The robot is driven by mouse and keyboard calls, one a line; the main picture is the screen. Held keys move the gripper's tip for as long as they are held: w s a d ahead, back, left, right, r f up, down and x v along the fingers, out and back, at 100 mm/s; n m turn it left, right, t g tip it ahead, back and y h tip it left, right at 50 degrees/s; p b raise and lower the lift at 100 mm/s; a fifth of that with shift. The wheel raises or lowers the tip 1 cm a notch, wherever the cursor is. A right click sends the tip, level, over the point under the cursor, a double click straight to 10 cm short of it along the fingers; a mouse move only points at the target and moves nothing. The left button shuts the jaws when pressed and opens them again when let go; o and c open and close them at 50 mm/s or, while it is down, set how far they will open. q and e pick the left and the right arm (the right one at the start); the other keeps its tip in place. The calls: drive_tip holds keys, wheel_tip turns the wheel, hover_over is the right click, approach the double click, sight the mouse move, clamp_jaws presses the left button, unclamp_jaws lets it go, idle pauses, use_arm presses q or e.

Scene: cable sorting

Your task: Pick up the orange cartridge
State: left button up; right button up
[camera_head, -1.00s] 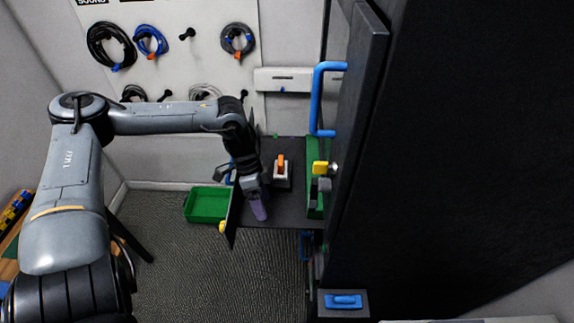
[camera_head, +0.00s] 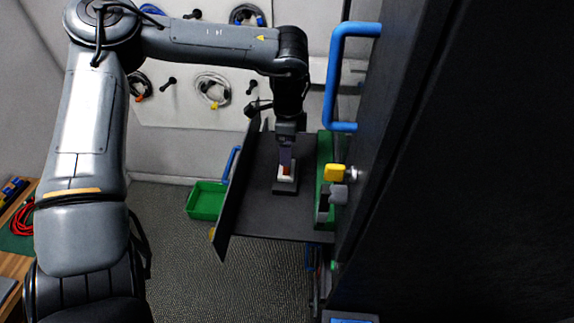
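The orange cartridge (camera_head: 287,169) is mostly hidden behind my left gripper; only a small orange-red patch shows at its white holder (camera_head: 287,177). The holder stands on a dark base on the dark tray (camera_head: 270,222). My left gripper (camera_head: 286,160) points down from above, its fingers right at the top of the holder. I cannot tell whether the fingers are around the cartridge, touching it or apart. My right gripper is not in view.
A tall dark cabinet door with a blue handle (camera_head: 331,80) stands right of the tray. A green block with a yellow knob (camera_head: 334,173) borders the tray. A green bin (camera_head: 205,200) sits at left. Cable coils (camera_head: 213,88) hang on the back wall.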

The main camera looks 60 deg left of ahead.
use_arm(q)
drive_tip(key=shift+w+d+f, duration=0.1)
drive_tip(key=shift+w+f, duration=0.05)
drive_tip(key=shift+f, duration=2.9)
drive_tip(key=c, duration=1)
drive_tip(key=shift+c, duration=0.2)
drive_tip(key=shift+r, duration=0.2)
